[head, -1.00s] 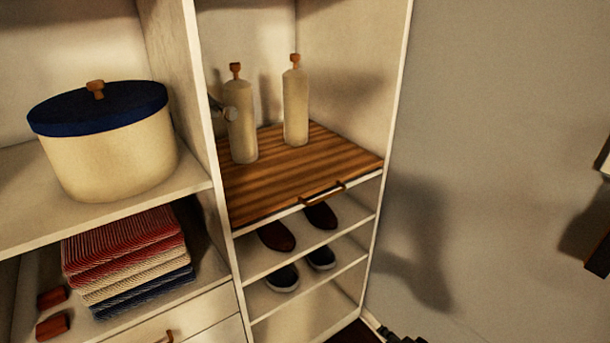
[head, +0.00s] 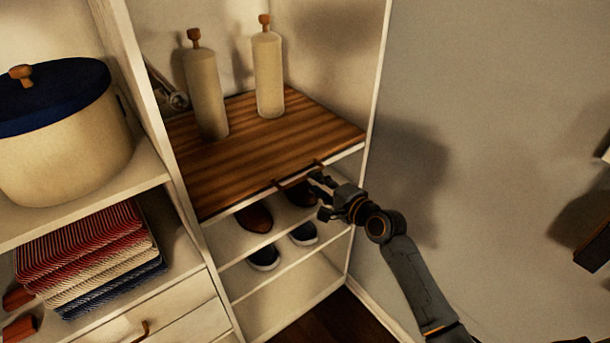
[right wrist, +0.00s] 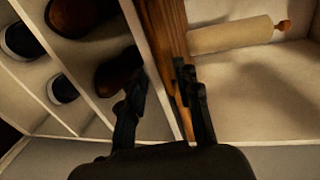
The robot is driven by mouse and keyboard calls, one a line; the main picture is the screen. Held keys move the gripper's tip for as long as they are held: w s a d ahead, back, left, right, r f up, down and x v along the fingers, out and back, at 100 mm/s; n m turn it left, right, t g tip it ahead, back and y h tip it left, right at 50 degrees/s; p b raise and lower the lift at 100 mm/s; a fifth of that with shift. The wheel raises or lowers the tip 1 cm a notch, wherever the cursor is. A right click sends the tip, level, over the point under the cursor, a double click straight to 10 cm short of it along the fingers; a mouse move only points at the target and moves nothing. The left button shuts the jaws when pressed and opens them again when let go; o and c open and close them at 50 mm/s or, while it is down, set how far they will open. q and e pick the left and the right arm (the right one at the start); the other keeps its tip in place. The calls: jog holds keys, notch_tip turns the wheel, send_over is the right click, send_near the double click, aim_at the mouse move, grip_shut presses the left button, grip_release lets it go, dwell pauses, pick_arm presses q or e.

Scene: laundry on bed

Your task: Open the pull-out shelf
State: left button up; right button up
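The pull-out shelf (head: 270,145) is a striped wooden board with a pale front edge, carrying two cream bottles. A thin bar handle (head: 290,182) runs along its front. My right gripper (head: 320,196) is at the handle's right end, with its fingers apart. In the right wrist view, my right gripper (right wrist: 162,105) has one finger on each side of the pale front edge of the wooden shelf (right wrist: 164,30). The handle is not clear there, and I cannot tell whether the fingers touch it.
Dark shoes (head: 264,257) sit on white shelves below the board. A cream pot with a blue lid (head: 65,150) and folded striped cloths (head: 90,260) fill the left compartments. A grey wall (head: 480,120) stands right of the cabinet.

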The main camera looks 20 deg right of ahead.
aim_at(305, 177)
jog(key=shift+x, duration=2.65)
jog(key=shift+c, duration=0.2)
grip_shut()
